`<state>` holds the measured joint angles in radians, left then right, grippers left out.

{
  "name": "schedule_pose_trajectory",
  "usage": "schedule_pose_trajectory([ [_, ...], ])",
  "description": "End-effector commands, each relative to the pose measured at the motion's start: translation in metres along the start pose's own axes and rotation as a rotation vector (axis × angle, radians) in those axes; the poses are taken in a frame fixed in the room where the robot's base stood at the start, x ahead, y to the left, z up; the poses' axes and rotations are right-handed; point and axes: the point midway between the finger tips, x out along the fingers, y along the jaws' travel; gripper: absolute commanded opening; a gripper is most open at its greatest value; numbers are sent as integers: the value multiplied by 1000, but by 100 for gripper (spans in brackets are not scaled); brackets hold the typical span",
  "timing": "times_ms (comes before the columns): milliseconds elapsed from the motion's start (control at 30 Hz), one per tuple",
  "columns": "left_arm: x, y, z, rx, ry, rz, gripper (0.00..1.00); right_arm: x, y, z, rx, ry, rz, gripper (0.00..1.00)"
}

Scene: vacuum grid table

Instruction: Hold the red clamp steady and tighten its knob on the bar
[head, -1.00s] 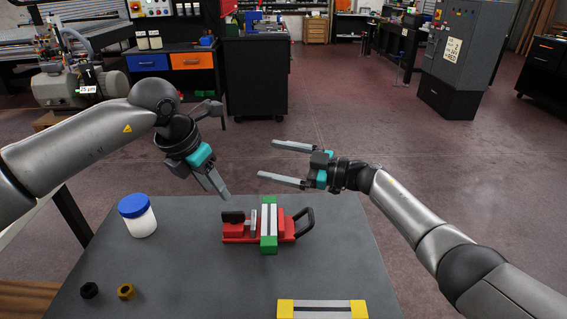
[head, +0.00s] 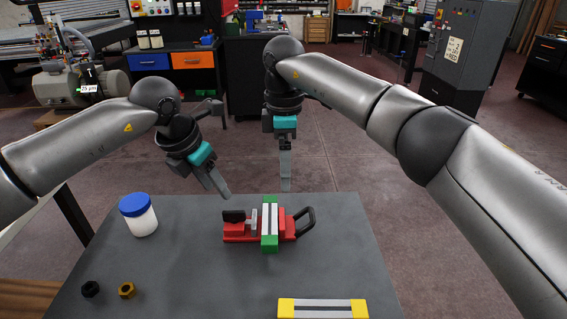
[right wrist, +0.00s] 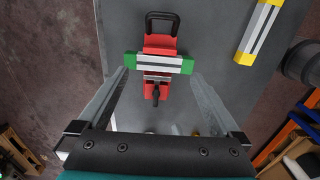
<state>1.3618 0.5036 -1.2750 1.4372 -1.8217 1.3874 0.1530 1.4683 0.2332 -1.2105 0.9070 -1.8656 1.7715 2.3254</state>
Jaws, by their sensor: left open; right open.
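The red clamp (head: 240,239) lies on the grey table (head: 200,285). It has a black handle (head: 308,220) at its right end and a black knob (head: 233,216) at its left end. The bar (head: 269,222), striped white and dark with green ends, lies across the clamp's middle. My left gripper (head: 224,192) is open and empty, above and behind the knob end. My right gripper (head: 286,186) points down, open and empty, above and behind the bar. In the right wrist view the clamp (right wrist: 158,45) and bar (right wrist: 160,64) lie between the open fingers, apart from them.
A white jar with a blue lid (head: 138,216) stands at the table's left. A black nut (head: 90,289) and a brass nut (head: 127,290) lie front left. A second bar with yellow ends (head: 322,309) lies at the front edge. The table right of the clamp is clear.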

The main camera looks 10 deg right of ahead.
Motion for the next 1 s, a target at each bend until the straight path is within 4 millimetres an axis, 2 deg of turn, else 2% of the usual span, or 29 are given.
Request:
schedule_pose_trajectory([
  [167, 0, 0, 0, 0, 0, 0, 50, 26, -1, 0, 0, -1, -4, 100],
  [500, 0, 0, 0, 0, 0, 0, 50, 94, -1, 0, 0, 2, -5, 100],
  [700, 0, 0, 0, 0, 0, 0, 50, 127, -1, -1, -1, 2, -3, 100],
  [800, 0, 0, 0, 0, 0, 0, 50, 138, -1, -1, -1, 3, -3, 100],
  [1000, 0, 0, 0, 0, 0, 0, 50, 148, 0, -1, -1, 4, -1, 100],
])
